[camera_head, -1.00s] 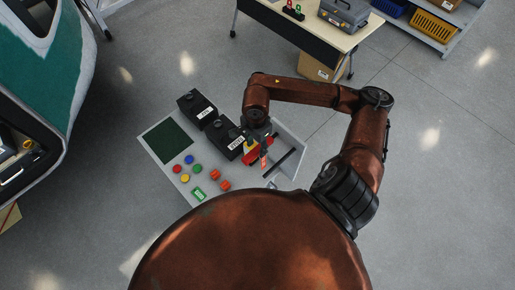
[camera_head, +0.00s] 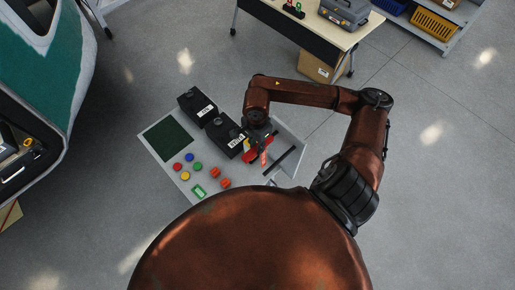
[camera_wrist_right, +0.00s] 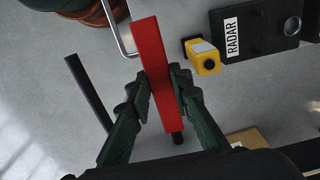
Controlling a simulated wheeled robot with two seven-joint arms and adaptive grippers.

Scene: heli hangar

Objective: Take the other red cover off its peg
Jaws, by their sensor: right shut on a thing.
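My right gripper (camera_wrist_right: 150,95) is shut on a long red cover (camera_wrist_right: 152,50), gripping it between both fingers. A dark peg end (camera_wrist_right: 178,138) shows at the lower end of the cover; I cannot tell whether the cover is still around it. My left gripper is not in view.
A black box labelled RADAR (camera_wrist_right: 262,32) and a yellow block (camera_wrist_right: 205,57) are beside the cover. Coloured buttons (camera_head: 186,168) and a dark green screen (camera_head: 167,139) are on the console's left part. A table (camera_head: 300,30) stands beyond, with open floor between.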

